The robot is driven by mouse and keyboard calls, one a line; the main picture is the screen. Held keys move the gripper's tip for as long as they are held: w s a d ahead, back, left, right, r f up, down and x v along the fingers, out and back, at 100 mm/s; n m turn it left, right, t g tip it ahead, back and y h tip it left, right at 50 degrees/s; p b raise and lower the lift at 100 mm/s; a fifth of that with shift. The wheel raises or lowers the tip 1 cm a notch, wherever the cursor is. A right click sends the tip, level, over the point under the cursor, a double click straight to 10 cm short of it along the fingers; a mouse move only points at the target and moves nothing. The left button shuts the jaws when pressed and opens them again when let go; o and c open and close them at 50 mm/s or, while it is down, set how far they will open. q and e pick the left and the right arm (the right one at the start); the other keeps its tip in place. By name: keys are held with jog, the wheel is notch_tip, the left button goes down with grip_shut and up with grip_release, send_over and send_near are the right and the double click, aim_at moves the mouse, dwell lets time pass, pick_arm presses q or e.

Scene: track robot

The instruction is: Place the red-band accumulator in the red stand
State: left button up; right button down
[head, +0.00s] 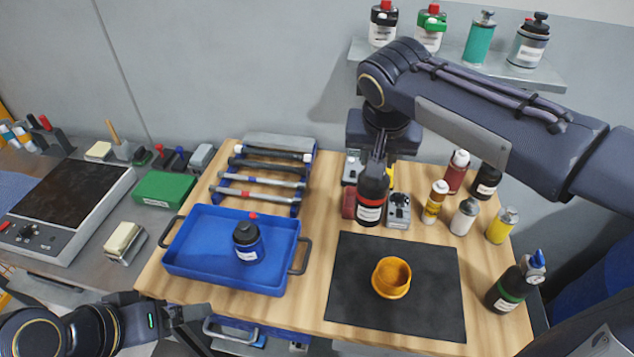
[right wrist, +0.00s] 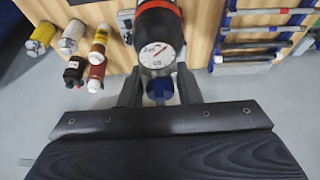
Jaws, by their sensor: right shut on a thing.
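The red-band accumulator (head: 370,200) is a dark bottle with a red band and a white label. My right gripper (head: 377,160) is shut on its top and holds it upright near the back of the table. In the right wrist view, the accumulator (right wrist: 158,30) shows its red band, a round gauge and a blue cap between the fingers of my right gripper (right wrist: 160,90). A dark red block (head: 349,205) shows just left of the bottle, partly hidden; I cannot tell if it is the red stand. My left gripper (head: 185,325) is low at the left; its jaws are unclear.
An orange ring-shaped holder (head: 391,290) sits on a black mat (head: 345,300). A green-band accumulator (head: 507,290) stands at the right edge. Several bottles stand at the back right. A grey device (head: 398,212) is close to the held bottle.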

jog(key=shift+w, duration=0.3)
jog(key=shift+w+f, duration=0.1)
jog(key=shift+w, duration=0.2)
pick_arm(q)
jog(key=r+p, duration=0.4)
jog(key=r, duration=0.1)
jog(key=shift+w+a, duration=0.1)
jog(key=shift+a, duration=0.2)
pick_arm(e)
jog(key=w+d+f, duration=0.1)
jog(key=w+f, duration=1.1)
jog(key=shift+w+d+f, duration=0.3)
jog(key=shift+w+d, duration=0.1)
pick_arm(q)
jog(key=shift+f, duration=0.1)
pick_arm(e)
jog(key=shift+f, duration=0.2)
pick_arm(q)
jog(key=shift+f, duration=0.1)
pick_arm(e)
jog(key=c, duration=1.1)
grip_release()
jog(key=shift+o, duration=0.2)
